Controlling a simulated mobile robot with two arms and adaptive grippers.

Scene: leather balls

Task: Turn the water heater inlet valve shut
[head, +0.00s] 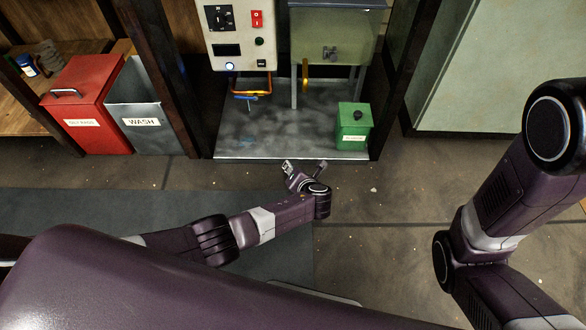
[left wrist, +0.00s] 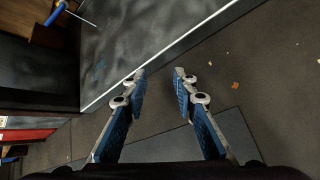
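The water heater (head: 233,35) is a pale control box with a black dial, a red switch and a small display. Copper pipe hangs below it, and a blue lever handle (head: 246,97) lies roughly level on the pipe, probably the inlet valve. A blue handle also shows at the top left of the left wrist view (left wrist: 56,13). My left gripper (head: 305,170) is in front of the metal tray, right of and nearer than the handle. The left wrist view shows its blue-padded fingers (left wrist: 160,74) apart, with nothing between them. My right gripper is out of frame.
A green box (head: 354,125) stands on the metal tray (head: 290,135). Dark posts flank the bay. A red bin (head: 88,105) and grey WASH bin (head: 138,105) stand left.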

